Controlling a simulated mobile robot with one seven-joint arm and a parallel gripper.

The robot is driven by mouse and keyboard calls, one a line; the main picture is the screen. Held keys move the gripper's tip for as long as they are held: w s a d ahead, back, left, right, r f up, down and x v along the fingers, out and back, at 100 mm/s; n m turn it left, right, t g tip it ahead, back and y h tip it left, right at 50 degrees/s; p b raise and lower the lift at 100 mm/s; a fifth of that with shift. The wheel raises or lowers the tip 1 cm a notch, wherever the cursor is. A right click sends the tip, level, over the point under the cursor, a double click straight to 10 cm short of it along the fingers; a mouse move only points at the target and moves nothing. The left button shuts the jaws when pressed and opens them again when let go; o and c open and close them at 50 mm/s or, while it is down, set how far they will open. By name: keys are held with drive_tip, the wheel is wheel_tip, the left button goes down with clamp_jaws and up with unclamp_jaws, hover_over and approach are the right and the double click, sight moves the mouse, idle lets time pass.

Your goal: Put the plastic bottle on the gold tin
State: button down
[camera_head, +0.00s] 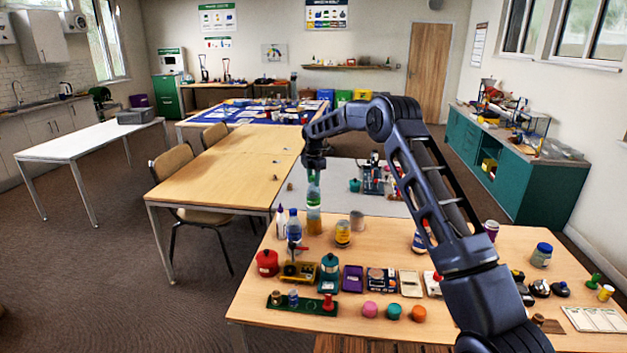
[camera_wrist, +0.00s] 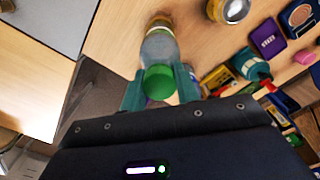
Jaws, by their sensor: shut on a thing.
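The plastic bottle (camera_head: 314,200) is clear with a green cap and upright in the head view. My gripper (camera_head: 314,172) is shut on its top from above. In the wrist view the bottle (camera_wrist: 160,47) hangs between the two teal fingertips (camera_wrist: 160,88), its green cap nearest the camera. The gold tin (camera_head: 314,228) stands on the wooden table directly below the bottle's base. In the wrist view the gold tin's rim (camera_wrist: 159,20) shows past the bottle's far end, mostly hidden. I cannot tell whether bottle and tin touch.
A blue-labelled bottle (camera_head: 294,226) and a white bottle (camera_head: 280,222) stand close left of the tin. A yellow can (camera_head: 343,234) and a grey tin (camera_head: 357,220) stand to the right. A red pot (camera_head: 267,262) and several small items crowd the table's front.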

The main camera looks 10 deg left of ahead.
drive_tip(key=c, duration=1)
unclamp_jaws()
drive_tip(key=shift+c, duration=0.2)
wheel_tip(320, 180, up, 12)
drive_tip(key=shift+d+r, duration=0.1)
drive_tip(key=shift+r, duration=0.05)
